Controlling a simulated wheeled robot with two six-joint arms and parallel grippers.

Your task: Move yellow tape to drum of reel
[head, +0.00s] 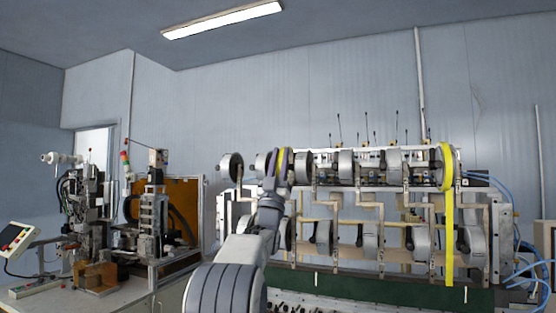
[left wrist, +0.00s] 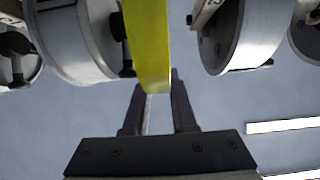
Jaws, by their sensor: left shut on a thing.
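My left gripper (head: 281,165) is raised at the upper left part of the winding machine. It is shut on a yellow tape (left wrist: 147,45), whose edge lies between the fingertips (left wrist: 158,85) in the left wrist view. In the head view this tape (head: 283,157) is partly hidden by the gripper. Silver reel drums stand on both sides of it, one at left (left wrist: 72,40) and one at right (left wrist: 240,35). Another yellow strip (head: 449,215) hangs long from an upper right drum (head: 433,166). My right gripper is in neither view.
The machine carries two rows of drums with brackets and rods between them, close around my gripper. A green panel (head: 380,288) runs along its lower front. A bench with other equipment (head: 95,230) stands at left. Blue hoses (head: 530,270) hang at right.

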